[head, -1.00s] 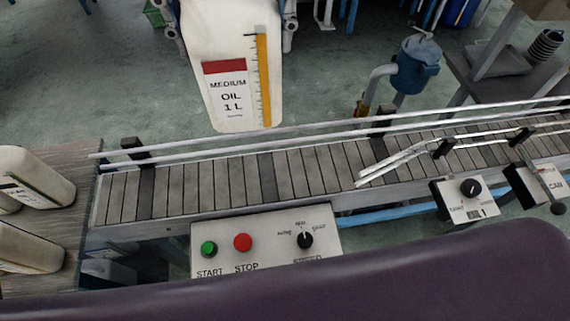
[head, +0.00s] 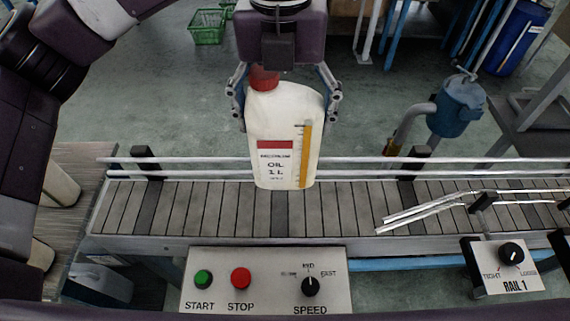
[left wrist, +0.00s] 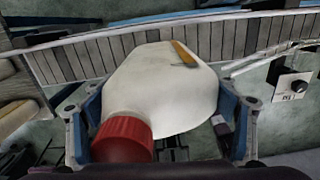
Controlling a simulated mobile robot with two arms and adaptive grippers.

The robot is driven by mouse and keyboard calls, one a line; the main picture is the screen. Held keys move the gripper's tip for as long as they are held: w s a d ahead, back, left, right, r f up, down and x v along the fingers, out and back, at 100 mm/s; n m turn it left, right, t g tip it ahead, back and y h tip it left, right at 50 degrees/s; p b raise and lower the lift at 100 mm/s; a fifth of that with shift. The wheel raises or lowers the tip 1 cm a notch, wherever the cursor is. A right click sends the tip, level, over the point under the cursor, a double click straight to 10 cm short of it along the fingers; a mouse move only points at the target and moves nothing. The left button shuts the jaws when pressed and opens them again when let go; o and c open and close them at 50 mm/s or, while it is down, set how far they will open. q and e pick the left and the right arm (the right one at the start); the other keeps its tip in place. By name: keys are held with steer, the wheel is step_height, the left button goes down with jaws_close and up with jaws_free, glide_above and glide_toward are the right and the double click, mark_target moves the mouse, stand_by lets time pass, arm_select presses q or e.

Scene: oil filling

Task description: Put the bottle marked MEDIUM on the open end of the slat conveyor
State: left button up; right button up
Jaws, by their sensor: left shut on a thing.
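The white oil bottle (head: 285,140) has a red cap, a red-banded label and a yellow level strip. Its label reads OIL 1 L, and its top word is blurred now but read MEDIUM a second ago. My left gripper (head: 288,108) is shut on it, with fingers on both sides below the cap. The bottle looks near upright. Its base overlaps the slat conveyor (head: 200,208) and hides part of the back rail; I cannot tell whether it touches the slats. The left wrist view shows the bottle (left wrist: 165,90) between the fingers. My right gripper is not in view.
Rails (head: 185,168) run along the conveyor's back edge, and angled guide rods (head: 425,212) cross its right part. The START/STOP panel (head: 265,282) is in front, with the RAIL 1 knob box (head: 505,268) to its right. Pale bottles (head: 58,182) stand on the left table, partly hidden by my arm.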

mark_target(285, 168)
arm_select(q)
step_height(285, 168, down, 7)
steer(key=shift+f+p, duration=0.15)
steer(key=shift+p, duration=0.65)
steer(key=shift+w+f+p, duration=0.1)
steer(key=shift+f+p, duration=0.5)
steer(key=shift+f, duration=1.7)
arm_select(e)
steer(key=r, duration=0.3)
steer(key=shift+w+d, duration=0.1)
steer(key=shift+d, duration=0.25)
arm_select(q)
steer(key=shift+d, duration=0.1)
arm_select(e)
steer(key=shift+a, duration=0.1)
arm_select(q)
steer(key=shift+f, duration=0.15)
steer(key=o, duration=2.1)
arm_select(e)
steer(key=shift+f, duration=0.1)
